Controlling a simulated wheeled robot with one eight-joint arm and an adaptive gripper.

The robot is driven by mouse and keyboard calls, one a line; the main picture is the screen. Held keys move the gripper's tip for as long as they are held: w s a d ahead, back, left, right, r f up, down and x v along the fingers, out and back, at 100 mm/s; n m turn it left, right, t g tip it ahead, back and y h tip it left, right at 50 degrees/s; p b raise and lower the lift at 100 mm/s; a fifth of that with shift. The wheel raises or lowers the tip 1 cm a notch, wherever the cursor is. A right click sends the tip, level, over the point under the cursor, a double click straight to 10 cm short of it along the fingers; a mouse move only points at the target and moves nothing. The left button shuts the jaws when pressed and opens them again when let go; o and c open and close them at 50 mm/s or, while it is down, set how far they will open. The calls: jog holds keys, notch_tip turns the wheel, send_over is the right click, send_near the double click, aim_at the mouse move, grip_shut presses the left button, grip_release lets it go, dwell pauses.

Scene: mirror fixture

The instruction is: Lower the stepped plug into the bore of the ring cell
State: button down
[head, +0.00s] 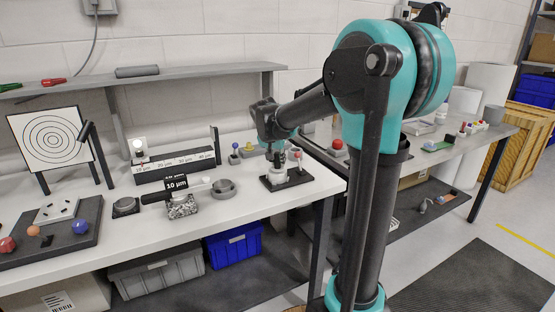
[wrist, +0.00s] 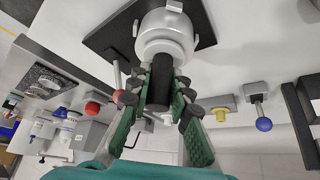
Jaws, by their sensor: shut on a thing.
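The ring cell (wrist: 166,32) is a pale grey round body on a black base plate (wrist: 105,36). In the head view the ring cell (head: 276,178) stands near the front right of the white table. My gripper (wrist: 160,88) is shut on the dark cylindrical stepped plug (wrist: 159,78), with green pads on either side. In the head view my gripper (head: 277,146) is directly above the cell. In the wrist view the plug's far end overlaps the cell's near side. Whether it is inside the bore is hidden.
A yellow knob (wrist: 220,114) and a blue ball (wrist: 263,124) are near my gripper.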

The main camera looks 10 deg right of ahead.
jog(key=shift+f, duration=0.1)
jog(key=c, duration=1.3)
grip_release()
jog(key=v, duration=1.2)
jog(key=s+d+f+n+y, duration=0.1)
jog(key=s+d+f, duration=0.1)
jog(key=s+f, duration=0.6)
jog(key=s+d+f+n+y, duration=0.1)
jog(key=s+d+f+n, duration=0.1)
jog(key=s+f, duration=0.6)
jog(key=s+d+f+n+g, duration=0.1)
jog(key=s+d+f+n, duration=0.1)
jog(key=s+f, duration=0.7)
jog(key=shift+d+f+y, duration=0.2)
jog(key=shift+f, duration=0.35)
jog(key=shift+d+f+y, duration=0.2)
jog(key=shift+f, duration=0.3)
